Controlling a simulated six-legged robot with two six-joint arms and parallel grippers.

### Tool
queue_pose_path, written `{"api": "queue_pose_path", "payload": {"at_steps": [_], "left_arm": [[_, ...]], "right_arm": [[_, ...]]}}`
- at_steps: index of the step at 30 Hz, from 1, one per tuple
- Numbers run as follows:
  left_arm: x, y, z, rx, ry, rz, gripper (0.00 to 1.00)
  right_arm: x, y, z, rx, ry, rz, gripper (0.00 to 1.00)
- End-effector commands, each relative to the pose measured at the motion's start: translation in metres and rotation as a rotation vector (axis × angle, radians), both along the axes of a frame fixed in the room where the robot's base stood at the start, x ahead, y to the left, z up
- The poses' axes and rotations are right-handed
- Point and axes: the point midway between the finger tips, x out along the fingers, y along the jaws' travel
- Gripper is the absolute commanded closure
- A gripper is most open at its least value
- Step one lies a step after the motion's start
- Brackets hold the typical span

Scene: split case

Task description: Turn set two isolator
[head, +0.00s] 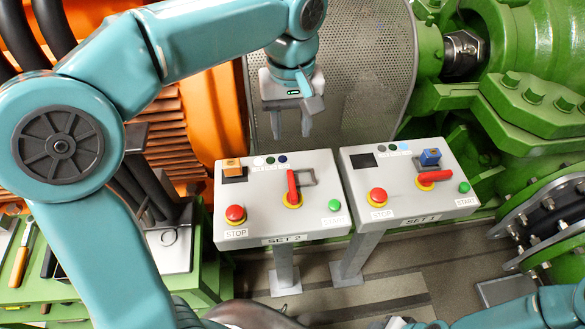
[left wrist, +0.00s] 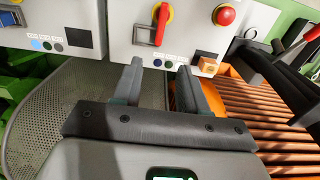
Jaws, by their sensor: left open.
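The grey SET 2 box (head: 262,218) stands on a post left of the SET 1 box (head: 398,204). Its isolator is a red handle (head: 292,182) on a yellow base, pointing away from me toward the box's rear edge. The handle also shows upside down at the top of the left wrist view (left wrist: 161,24). A grey square frame (head: 313,177) is beside the handle. My left gripper (head: 290,132) hangs behind the SET 2 box, fingers down, open and empty, apart from the handle. My right gripper's fingers are not visible.
On SET 2 are a red STOP button (head: 235,213), a green button (head: 334,205) and an orange block (head: 232,163). SET 1 carries a blue block (head: 430,157) and a sideways red handle (head: 436,176). A perforated guard (head: 365,75) and green machinery (head: 540,110) stand behind.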

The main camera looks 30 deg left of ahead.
Motion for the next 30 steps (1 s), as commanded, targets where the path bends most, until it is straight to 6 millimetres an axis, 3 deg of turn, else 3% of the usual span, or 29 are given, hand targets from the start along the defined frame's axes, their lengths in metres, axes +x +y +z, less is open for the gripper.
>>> {"api": "queue_pose_path", "payload": {"at_steps": [5,18,24,30], "left_arm": [[-0.006,-0.002,-0.024,0.000,0.004,-0.002,0.57],[-0.008,-0.004,-0.126,0.000,0.005,-0.002,0.57],[-0.006,-0.004,-0.153,-0.001,0.002,-0.002,0.57],[-0.004,-0.003,-0.161,-0.001,-0.001,-0.003,0.57]], "right_arm": [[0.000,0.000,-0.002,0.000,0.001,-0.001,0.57],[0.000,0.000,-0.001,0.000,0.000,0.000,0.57],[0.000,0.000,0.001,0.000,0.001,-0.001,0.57],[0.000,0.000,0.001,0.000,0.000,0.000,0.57]]}}
